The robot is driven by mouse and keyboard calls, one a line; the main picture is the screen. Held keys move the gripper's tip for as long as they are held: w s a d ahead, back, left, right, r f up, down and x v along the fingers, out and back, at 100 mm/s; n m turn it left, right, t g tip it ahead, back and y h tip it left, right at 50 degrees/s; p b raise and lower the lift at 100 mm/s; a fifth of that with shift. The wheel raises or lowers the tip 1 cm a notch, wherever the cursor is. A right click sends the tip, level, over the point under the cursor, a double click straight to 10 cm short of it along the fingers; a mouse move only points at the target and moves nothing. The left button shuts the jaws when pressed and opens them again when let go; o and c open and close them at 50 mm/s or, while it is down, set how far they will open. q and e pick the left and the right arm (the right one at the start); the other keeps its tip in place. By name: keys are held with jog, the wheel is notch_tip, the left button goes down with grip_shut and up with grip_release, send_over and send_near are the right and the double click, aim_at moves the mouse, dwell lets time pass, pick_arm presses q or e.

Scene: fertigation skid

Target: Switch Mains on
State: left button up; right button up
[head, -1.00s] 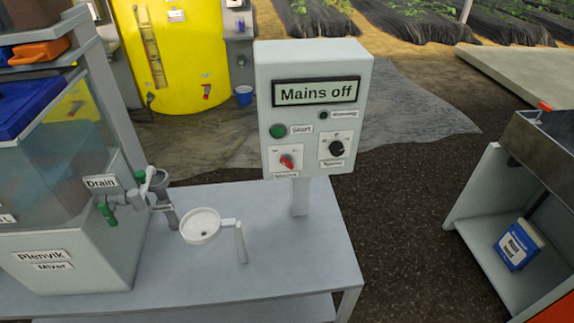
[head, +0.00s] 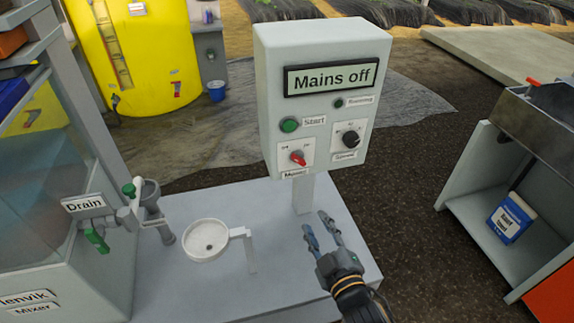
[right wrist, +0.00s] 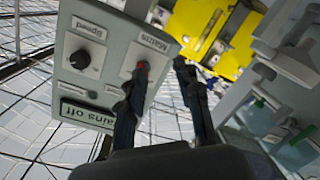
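The control box (head: 322,58) stands on a post above the grey table, and its display (head: 331,78) reads "Mains off". The red Mains knob (head: 298,158) is at its lower left, with its pointer tilted. The knob also shows in the right wrist view (right wrist: 142,67), upside down, close to one fingertip in the picture. My right gripper (head: 324,222) is below and right of the knob, apart from it, with its two fingers spread and nothing between them. It also shows in the right wrist view (right wrist: 157,80). My left gripper is not in view.
A green Start button (head: 289,125) and a black Speed knob (head: 350,139) share the panel. A white cup-like holder (head: 207,240) and the mixer's Drain valve (head: 128,215) are to the left. A grey cabinet (head: 470,185) stands at the right.

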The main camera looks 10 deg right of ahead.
aim_at(300, 162)
notch_tip(300, 162, up, 6)
jog(key=t, duration=0.1)
jog(key=w+p, duration=0.1)
jog(key=w, duration=1.2)
jog(key=shift+w+a, duration=0.1)
jog(key=shift+w, duration=0.2)
grip_shut()
